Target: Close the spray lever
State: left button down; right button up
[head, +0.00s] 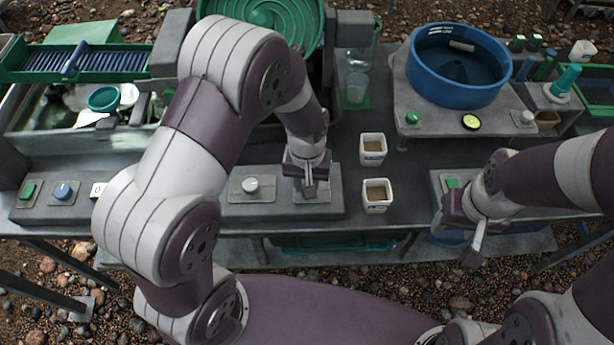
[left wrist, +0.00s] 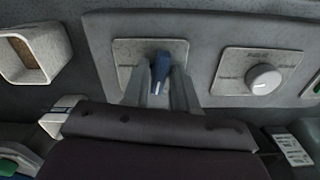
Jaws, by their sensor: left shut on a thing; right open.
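The spray lever shows in the left wrist view as a small blue handle (left wrist: 159,68) on a square grey plate (left wrist: 127,52). My left gripper (left wrist: 161,92) has a finger on each side of the handle and is shut on it. In the head view my left gripper (head: 309,186) reaches down to the console's right end and hides the lever; only part of the plate shows. My right gripper (head: 472,238) is open and empty, in front of the table's right side. Any label by the lever is too small to read.
A white knob (head: 250,185) sits close left of the left gripper on the same console. Two white square cups (head: 373,148) (head: 377,195) stand just right of it. A blue tub (head: 458,65) is at the back right. A green button (head: 453,183) is near the right gripper.

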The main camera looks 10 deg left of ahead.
pick_arm(q)
jog(key=shift+w+r+n+p, duration=0.1)
jog(key=shift+n+p, duration=0.35)
jog(key=shift+n, duration=0.55)
jog(key=c, duration=0.9)
grip_release()
notch_tip(320, 180, up, 13)
jog(key=shift+f+p, duration=0.2)
jog(key=shift+p, duration=0.35)
